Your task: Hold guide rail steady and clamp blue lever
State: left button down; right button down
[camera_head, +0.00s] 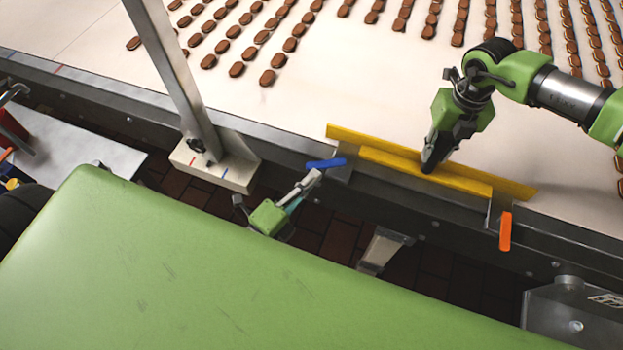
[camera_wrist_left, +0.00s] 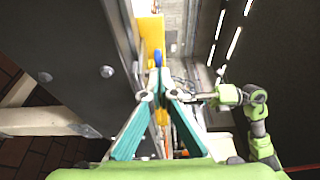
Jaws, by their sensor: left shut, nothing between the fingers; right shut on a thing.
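The yellow guide rail (camera_head: 515,190) lies along the near edge of the white conveyor; it also shows in the left wrist view (camera_wrist_left: 150,33). My right gripper (camera_head: 430,167) reaches down from the right and is shut on the rail near its middle. The blue lever (camera_head: 326,163) sticks out at the rail's left end; a blue piece also shows just beyond the fingers in the left wrist view (camera_wrist_left: 157,57). My left gripper (camera_head: 312,178) is shut and empty, its tips close below the blue lever. Whether they touch it I cannot tell.
An orange lever (camera_head: 505,231) hangs at the rail's right end. A slanted metal post (camera_head: 175,75) stands on a bracket to the left. Rows of brown biscuits (camera_head: 250,53) lie on the conveyor (camera_head: 330,90) behind. A dark metal beam (camera_head: 90,95) runs along the conveyor's front.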

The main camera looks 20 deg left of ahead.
pick_arm(q)
jog(key=shift+w+a+m+h, duration=0.2)
jog(key=shift+a+m+h, duration=0.1)
jog(key=shift+h, duration=0.1)
jog(key=shift+w+a+m+g+h, duration=0.6)
jog(key=shift+w+m+g+h, duration=0.25)
jog(key=shift+h, duration=0.4)
jog(key=shift+w+a+m+g+h, duration=0.7)
jog(key=shift+m+h, duration=0.25)
jog(key=shift+h, duration=0.3)
jog(key=shift+s, duration=0.1)
jog(key=s+d+v, duration=0.1)
jog(key=v, duration=1.2)
jog(key=shift+d, duration=0.15)
